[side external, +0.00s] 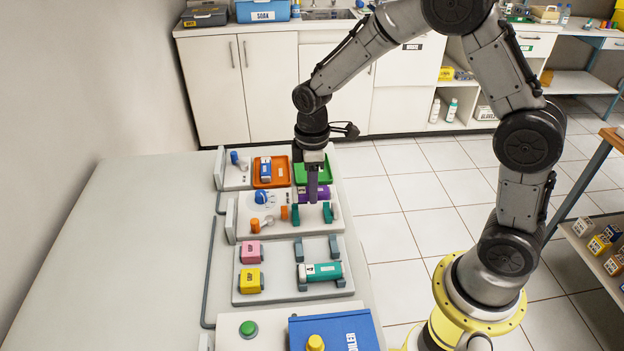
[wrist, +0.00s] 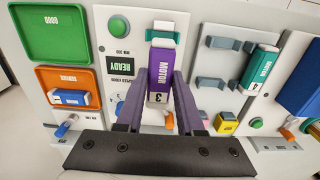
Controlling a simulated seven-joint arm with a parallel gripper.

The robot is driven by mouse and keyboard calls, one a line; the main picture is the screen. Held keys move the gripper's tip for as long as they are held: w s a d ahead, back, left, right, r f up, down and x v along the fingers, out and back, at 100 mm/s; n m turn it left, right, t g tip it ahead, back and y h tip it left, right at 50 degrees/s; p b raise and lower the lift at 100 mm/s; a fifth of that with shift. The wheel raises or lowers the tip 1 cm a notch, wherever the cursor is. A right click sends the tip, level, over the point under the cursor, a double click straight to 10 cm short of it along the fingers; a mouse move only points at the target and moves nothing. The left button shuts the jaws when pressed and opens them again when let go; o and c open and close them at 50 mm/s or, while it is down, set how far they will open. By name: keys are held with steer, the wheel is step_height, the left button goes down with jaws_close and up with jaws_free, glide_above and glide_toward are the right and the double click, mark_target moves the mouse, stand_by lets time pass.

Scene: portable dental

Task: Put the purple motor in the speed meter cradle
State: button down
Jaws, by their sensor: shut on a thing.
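The purple motor (wrist: 160,66), marked 3, is between the two fingers of my gripper (wrist: 158,88), which is shut on it. In the side view the motor (side external: 318,194) shows at the fingertips of my gripper (side external: 318,197), partly hidden by them. The speed meter cradle has two teal supports (side external: 328,212) on a white board with a READY display (wrist: 117,65).
A teal motor (side external: 322,271), marked 4, lies in a grey cradle on the nearer board. Pink (side external: 251,252) and yellow (side external: 251,281) blocks stand beside it. An orange tray (wrist: 48,76) holds a blue motor; a green tray (wrist: 72,32) looks empty. An orange knob (side external: 255,226) stands on the speed meter board.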

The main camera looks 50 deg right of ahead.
steer(key=shift+f, duration=2.4)
steer(key=shift+f, duration=0.1)
steer(key=shift+c, duration=2.2)
jaws_free()
